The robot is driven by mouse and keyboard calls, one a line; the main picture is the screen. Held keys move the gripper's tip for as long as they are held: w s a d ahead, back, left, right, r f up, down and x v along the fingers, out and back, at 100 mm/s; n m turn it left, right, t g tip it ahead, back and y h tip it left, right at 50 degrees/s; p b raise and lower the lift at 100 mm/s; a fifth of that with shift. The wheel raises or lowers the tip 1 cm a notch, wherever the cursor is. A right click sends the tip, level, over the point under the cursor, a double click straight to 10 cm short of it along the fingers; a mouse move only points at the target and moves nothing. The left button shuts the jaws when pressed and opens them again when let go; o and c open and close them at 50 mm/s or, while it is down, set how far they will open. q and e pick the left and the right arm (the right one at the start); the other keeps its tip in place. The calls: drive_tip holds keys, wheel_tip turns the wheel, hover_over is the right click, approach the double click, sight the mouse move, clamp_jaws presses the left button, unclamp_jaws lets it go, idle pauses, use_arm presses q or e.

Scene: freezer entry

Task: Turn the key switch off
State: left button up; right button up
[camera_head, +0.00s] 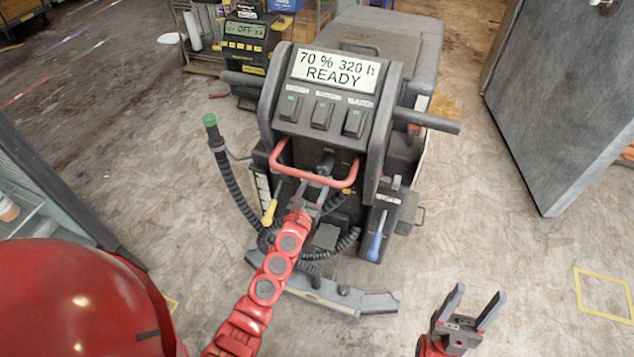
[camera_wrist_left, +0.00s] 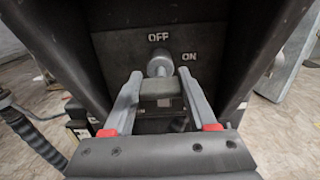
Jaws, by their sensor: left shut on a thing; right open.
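The key switch (camera_head: 326,164) sits on the dark front of the machine, below the display panel and behind a red bar. In the left wrist view it shows as a round grey stem (camera_wrist_left: 160,63) with a dark block-like head (camera_wrist_left: 161,91) toward me. An OFF mark (camera_wrist_left: 159,37) is above the stem and an ON mark (camera_wrist_left: 189,56) is to its upper right. My left gripper (camera_head: 318,184) is shut on the key's head, one finger on each side (camera_wrist_left: 160,82). Which mark the key points at is hard to tell. My right gripper (camera_head: 482,292) is open and empty, low at the right.
The machine's display (camera_head: 334,70) reads "70 % 320 h READY". A red bar (camera_head: 313,177) curves around my left gripper.

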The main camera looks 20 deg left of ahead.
use_arm(q)
drive_tip(key=shift+n, duration=0.3)
drive_tip(key=n+b, duration=0.1)
drive_tip(key=n, duration=0.3)
drive_tip(key=shift+f, duration=0.1)
drive_tip(key=n+b, duration=0.1)
drive_tip(key=n, duration=0.3)
drive_tip(key=shift+a+f+n, duration=0.1)
drive_tip(key=shift+a+n, duration=0.05)
drive_tip(key=shift+n, duration=0.15)
drive_tip(key=n+b, duration=0.1)
drive_tip(key=n, duration=0.3)
drive_tip(key=shift+b, duration=0.35)
drive_tip(key=shift+n+b, duration=0.3)
drive_tip(key=shift+n, duration=1.9)
drive_tip(key=o, duration=1.4)
drive_tip(key=shift+c, duration=0.2)
